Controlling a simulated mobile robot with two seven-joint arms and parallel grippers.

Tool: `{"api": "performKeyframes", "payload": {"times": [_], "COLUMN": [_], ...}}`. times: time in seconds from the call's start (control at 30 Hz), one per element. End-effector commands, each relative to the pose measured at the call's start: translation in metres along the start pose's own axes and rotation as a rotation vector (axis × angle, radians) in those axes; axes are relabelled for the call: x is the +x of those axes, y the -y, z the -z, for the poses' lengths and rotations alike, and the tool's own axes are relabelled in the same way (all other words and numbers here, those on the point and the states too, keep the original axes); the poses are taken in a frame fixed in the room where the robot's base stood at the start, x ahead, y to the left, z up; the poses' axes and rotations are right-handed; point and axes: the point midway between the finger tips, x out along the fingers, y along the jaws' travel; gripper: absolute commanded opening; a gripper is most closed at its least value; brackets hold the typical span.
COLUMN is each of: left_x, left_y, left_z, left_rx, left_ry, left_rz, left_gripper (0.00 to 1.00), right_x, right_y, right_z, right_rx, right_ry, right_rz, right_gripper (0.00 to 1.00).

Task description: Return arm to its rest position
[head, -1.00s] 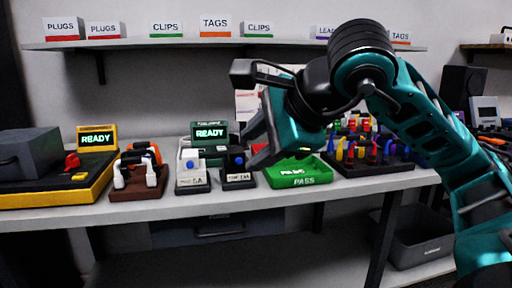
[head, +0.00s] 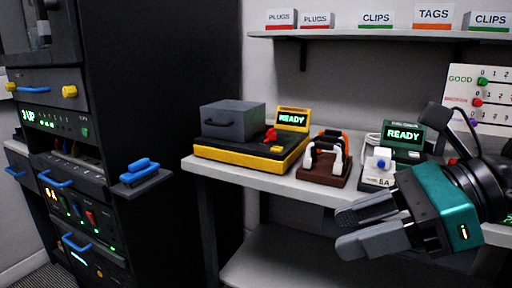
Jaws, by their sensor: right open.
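My right gripper (head: 352,228) is in front of the workbench at the lower right of the head view. Its two grey fingers point left and stand apart with nothing between them. Its teal hand (head: 447,205) and black wrist come in from the right edge. The fingers hang in front of the bench's front edge and hide part of it. My left gripper does not show.
A workbench (head: 230,172) holds a yellow tester (head: 225,151), a brown cable holder (head: 322,173), a white-and-black device (head: 377,166) and a green READY display (head: 403,134). A black rack (head: 140,100) with blue handles stands left. A labelled shelf (head: 345,35) is above.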

Motion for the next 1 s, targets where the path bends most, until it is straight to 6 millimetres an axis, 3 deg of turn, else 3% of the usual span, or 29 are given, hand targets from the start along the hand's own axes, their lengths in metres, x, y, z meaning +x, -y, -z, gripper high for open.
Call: {"api": "performKeyframes", "payload": {"times": [0.03,0.17,0.27,0.37,0.47,0.57,0.6,0.67,0.77,0.8,0.87,1.0], "left_x": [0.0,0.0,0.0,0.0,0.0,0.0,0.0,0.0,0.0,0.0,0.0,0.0], "left_y": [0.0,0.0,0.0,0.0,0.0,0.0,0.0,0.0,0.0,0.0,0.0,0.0], "left_z": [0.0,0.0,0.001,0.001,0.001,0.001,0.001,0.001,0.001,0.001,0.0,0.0], "left_rx": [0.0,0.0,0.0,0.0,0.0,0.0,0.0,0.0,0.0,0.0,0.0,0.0], "left_ry": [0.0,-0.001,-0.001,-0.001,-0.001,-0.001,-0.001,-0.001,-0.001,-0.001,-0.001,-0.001], "left_rz": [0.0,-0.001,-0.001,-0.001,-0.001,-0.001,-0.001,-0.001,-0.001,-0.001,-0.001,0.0], "left_gripper": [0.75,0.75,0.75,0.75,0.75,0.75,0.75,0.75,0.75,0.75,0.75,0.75], "right_x": [0.016,0.031,0.034,0.037,0.047,0.067,0.078,0.094,0.121,0.132,0.147,0.179], "right_y": [-0.012,-0.02,-0.004,0.025,0.058,0.08,0.083,0.08,0.06,0.048,0.026,-0.039], "right_z": [-0.008,-0.033,-0.039,-0.025,0.015,0.078,0.107,0.15,0.216,0.24,0.273,0.334], "right_rx": [0.125,0.484,0.81,1.172,1.562,1.978,2.143,2.371,2.716,-2.695,-2.58,-2.32], "right_ry": [0.129,0.455,0.693,0.914,1.115,1.288,1.345,1.413,1.489,-1.43,-1.301,-1.028], "right_rz": [-0.109,-0.319,-0.431,-0.497,-0.511,-0.47,-0.44,-0.383,-0.265,0.2,0.108,-0.072], "right_gripper": [0.45,0.45,0.45,0.45,0.45,0.45,0.45,0.45,0.45,0.45,0.45,0.45]}}
